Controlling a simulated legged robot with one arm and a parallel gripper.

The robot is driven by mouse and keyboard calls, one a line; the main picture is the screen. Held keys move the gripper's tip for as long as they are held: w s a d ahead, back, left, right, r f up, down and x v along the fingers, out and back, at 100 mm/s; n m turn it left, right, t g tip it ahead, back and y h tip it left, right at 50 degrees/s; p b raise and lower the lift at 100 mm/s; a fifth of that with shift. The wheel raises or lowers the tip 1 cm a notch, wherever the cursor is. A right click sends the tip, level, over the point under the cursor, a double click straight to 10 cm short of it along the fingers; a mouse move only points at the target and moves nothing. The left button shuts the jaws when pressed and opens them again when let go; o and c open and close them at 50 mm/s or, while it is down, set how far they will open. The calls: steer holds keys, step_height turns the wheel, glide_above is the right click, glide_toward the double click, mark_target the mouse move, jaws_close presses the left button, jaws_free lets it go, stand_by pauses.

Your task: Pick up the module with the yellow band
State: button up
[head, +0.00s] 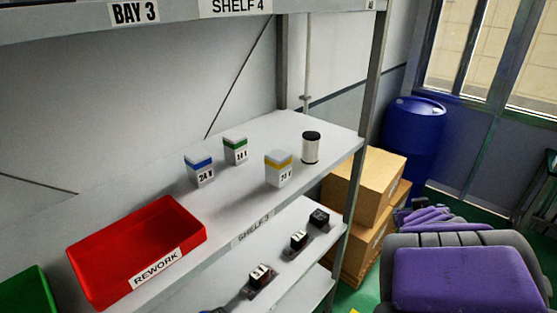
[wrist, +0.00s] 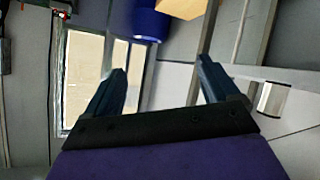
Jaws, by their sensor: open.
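The module with the yellow band (head: 279,170) is a white block standing upright on the middle shelf, near its front edge. A module with a green band (head: 235,151) and one with a blue band (head: 199,170) stand to its left. My gripper (wrist: 162,66) is open in the wrist view, with nothing between its two fingers. My purple arm shows at the lower right of the head view, well to the right of the shelf. The yellow-banded module is not seen in the wrist view.
A white cylinder with a black top (head: 311,148) stands just right of the yellow-banded module. A red REWORK bin (head: 185,219) sits at the shelf's left. The shelf above (head: 180,20) overhangs. Cardboard boxes (head: 362,185) and a blue barrel (head: 412,130) stand beyond the rack post.

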steer(key=w+a+r+n+t+y+p, duration=0.2)
steer(key=w+r+t, duration=0.1)
steer(key=w, duration=0.3)
steer(key=n+g+y+p, duration=0.3)
steer(key=n+y+p, duration=0.35)
steer(key=y, duration=1.05)
glide_toward(284, 164)
steer(key=shift+n, duration=0.95)
steer(key=b+x, duration=0.1)
steer(key=x, duration=0.7)
steer(key=shift+w+a+b, duration=0.1)
steer(key=shift+a+b, duration=0.1)
steer(key=shift+b, duration=0.2)
steer(key=shift+w+a, duration=0.4)
steer(key=shift+w+d+x, duration=0.15)
steer(key=shift+x, duration=1.2)
steer(key=shift+w+d+x, duration=0.1)
steer(key=shift+w+x, duration=0.05)
steer(key=shift+x, duration=1.15)
steer(key=shift+r, duration=0.15)
steer(key=c, duration=1.2)
steer(key=shift+r, duration=0.1)
